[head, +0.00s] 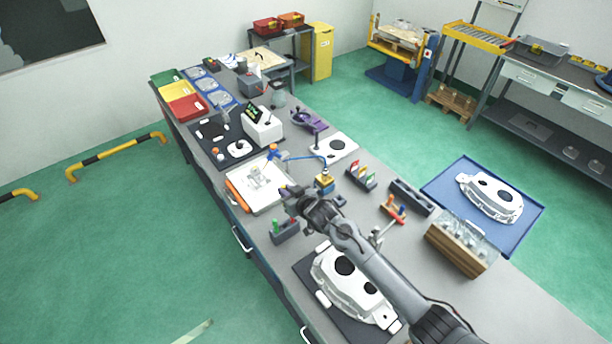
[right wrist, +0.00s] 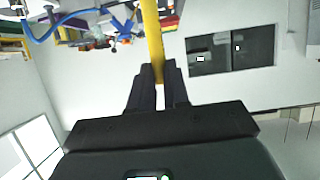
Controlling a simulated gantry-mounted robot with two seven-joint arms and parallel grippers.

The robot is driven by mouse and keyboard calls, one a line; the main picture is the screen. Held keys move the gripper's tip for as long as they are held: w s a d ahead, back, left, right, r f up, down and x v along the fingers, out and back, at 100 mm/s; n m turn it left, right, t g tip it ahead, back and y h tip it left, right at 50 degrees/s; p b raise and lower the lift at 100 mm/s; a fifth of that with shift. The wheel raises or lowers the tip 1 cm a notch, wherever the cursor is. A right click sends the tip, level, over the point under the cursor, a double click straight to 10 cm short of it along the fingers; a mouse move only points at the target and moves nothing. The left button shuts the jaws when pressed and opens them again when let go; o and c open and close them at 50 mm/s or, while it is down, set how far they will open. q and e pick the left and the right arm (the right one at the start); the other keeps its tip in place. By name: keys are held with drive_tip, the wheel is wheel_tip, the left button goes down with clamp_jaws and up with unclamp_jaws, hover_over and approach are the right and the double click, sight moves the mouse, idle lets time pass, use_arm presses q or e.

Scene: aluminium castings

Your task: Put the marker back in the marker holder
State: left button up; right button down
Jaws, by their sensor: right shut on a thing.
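My right gripper (head: 288,194) is above the bench, beside the white tray. In the right wrist view its two fingers (right wrist: 156,76) are shut on a slim yellow rod, the marker (right wrist: 152,35), which points away from the palm. In the head view the marker is mostly hidden by the gripper. A dark grey block (head: 286,233), which looks like the marker holder, stands on the bench just below the gripper in the picture. Green and red pieces stand upright in it. The marker is apart from this block. My left gripper is not in view.
A white tray (head: 242,200) with an orange-handled item lies left of the gripper. A white casting (head: 336,283) on a dark mat lies under my right arm. A rack with coloured pieces (head: 361,179) and a wooden crate (head: 455,255) stand to the right.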

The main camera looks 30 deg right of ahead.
drive_tip(key=shift+s+a+f, duration=0.55)
drive_tip(key=shift+a, duration=0.15)
drive_tip(key=shift+p, duration=0.3)
drive_tip(key=shift+f+b, duration=2.1)
drive_tip(key=shift+f, duration=0.8)
drive_tip(key=shift+p, duration=0.3)
